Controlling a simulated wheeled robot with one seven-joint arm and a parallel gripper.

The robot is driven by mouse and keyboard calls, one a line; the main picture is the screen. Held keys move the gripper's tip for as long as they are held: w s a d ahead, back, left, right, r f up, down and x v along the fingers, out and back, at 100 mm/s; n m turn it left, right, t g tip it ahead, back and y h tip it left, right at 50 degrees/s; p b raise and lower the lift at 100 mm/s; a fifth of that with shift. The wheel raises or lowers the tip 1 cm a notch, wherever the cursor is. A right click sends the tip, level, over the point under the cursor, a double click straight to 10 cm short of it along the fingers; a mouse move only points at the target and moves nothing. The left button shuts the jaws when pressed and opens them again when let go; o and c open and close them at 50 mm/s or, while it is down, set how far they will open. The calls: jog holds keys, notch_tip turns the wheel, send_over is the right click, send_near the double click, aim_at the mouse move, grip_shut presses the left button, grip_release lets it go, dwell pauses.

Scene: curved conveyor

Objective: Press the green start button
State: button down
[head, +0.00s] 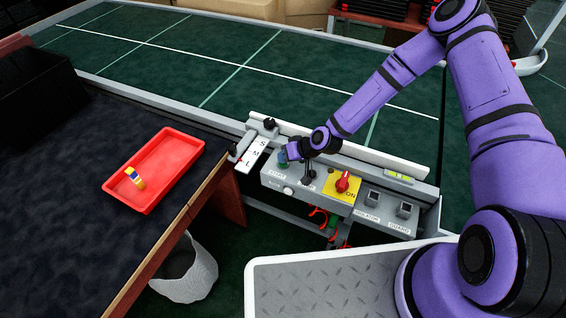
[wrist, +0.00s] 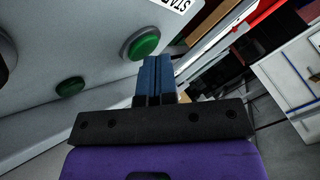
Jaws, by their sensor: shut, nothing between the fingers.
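The green start button (wrist: 143,44) shows in the wrist view as a round green cap in a grey ring, beside a partly cut-off label that begins "STA". My gripper (wrist: 156,62) is shut and empty, its blue fingertips at the lower right edge of the button in the picture. I cannot tell whether they touch it. In the head view my gripper (head: 284,159) is over the left end of the grey control panel (head: 325,200), at the START label, and largely hides the button there.
A second green button (wrist: 70,87) lies left in the wrist view. The panel also carries a red knob (head: 343,182) on a yellow plate and two switches at right. A red tray (head: 160,165) sits on the dark table. The green conveyor (head: 230,70) runs behind.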

jog(key=shift+r, duration=0.85)
jog(key=shift+r, duration=2.5)
